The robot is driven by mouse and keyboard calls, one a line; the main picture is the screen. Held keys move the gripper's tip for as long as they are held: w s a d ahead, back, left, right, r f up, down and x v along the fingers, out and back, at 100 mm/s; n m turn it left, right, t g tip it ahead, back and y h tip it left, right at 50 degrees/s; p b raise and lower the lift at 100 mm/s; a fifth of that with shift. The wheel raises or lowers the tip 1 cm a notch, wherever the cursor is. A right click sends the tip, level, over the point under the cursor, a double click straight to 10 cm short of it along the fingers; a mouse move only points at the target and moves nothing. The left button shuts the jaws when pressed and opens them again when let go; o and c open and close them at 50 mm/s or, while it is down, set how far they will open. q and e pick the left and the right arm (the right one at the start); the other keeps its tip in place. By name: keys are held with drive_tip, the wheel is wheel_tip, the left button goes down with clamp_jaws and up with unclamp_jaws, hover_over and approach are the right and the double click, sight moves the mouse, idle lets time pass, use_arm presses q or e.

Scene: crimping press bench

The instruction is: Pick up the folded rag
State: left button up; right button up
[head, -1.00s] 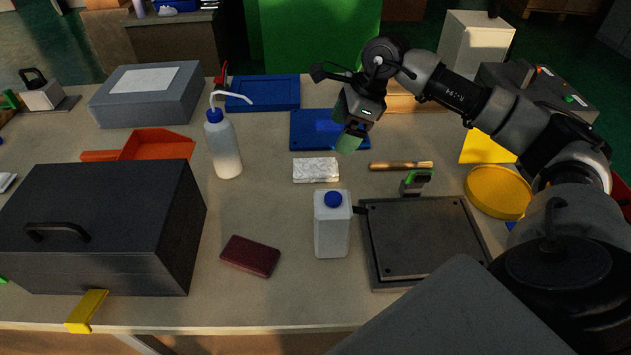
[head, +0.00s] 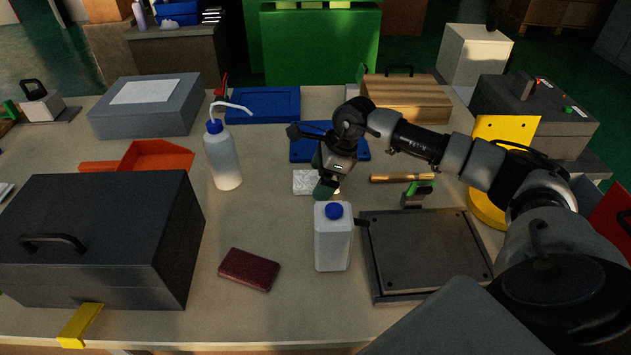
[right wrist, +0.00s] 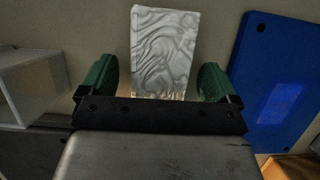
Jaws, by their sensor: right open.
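The folded rag (head: 303,182) is a flat, pale, wavy-patterned rectangle on the bench, left of my right gripper in the head view. In the right wrist view the rag (right wrist: 165,50) lies lengthwise, centred between the green fingers. My right gripper (head: 325,182) hangs at the rag's right end and hides part of it in the head view. In the right wrist view the gripper (right wrist: 160,80) is open with nothing held, and its palm hides the rag's near end. I cannot tell how high the fingertips are above it. My left gripper is not in view.
A white bottle with a blue cap (head: 333,238) stands close in front of the rag. A spout bottle (head: 223,160) stands to the left. A blue plate (head: 352,150) lies behind, a wooden-handled rod (head: 400,178) right. A dark red block (head: 249,269) lies front left.

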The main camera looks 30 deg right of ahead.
sight(313, 178)
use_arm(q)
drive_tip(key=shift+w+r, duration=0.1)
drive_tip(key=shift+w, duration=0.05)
use_arm(e)
drive_tip(key=c, duration=1)
wheel_tip(313, 178, up, 4)
drive_tip(key=shift+f, duration=0.1)
drive_tip(key=s+d+r, duration=0.1)
drive_tip(key=s, duration=0.1)
drive_tip(key=s+d+r, duration=0.2)
drive_tip(key=shift+d+r, duration=0.1)
drive_tip(key=shift+d, duration=0.2)
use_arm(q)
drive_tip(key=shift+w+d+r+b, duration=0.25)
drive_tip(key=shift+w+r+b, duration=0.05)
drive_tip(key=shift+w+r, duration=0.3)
use_arm(e)
drive_tip(key=s+d+r, duration=0.4)
drive_tip(key=shift+s, duration=0.4)
